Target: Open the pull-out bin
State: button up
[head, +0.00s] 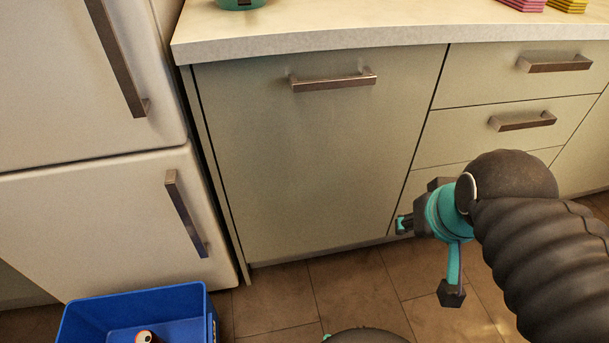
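The pull-out bin front (310,165) is a wide, plain grey-green panel under the counter, flush with the cabinet and closed. Its horizontal bar handle (333,82) is near the top edge. The inside of the bin is hidden. My gripper (428,259), teal and dark, is at the lower right, in front of the panel's lower right corner and the drawers. It is well below and to the right of the handle. Its two fingers are spread apart with nothing between them.
Drawers with bar handles (554,63) are on the right. A white fridge (80,205) with two handles stands on the left. A blue crate (183,297) with a can (146,337) inside sits on the floor at lower left. Several items rest on the counter (390,25). Tiled floor (345,283) before the panel is mostly clear.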

aim_at(314, 151)
jog(key=u, duration=0.05)
jog(key=i, duration=0.35)
jog(key=z, duration=1.05)
jog(key=k, duration=1.1)
jog(key=u, duration=1.45)
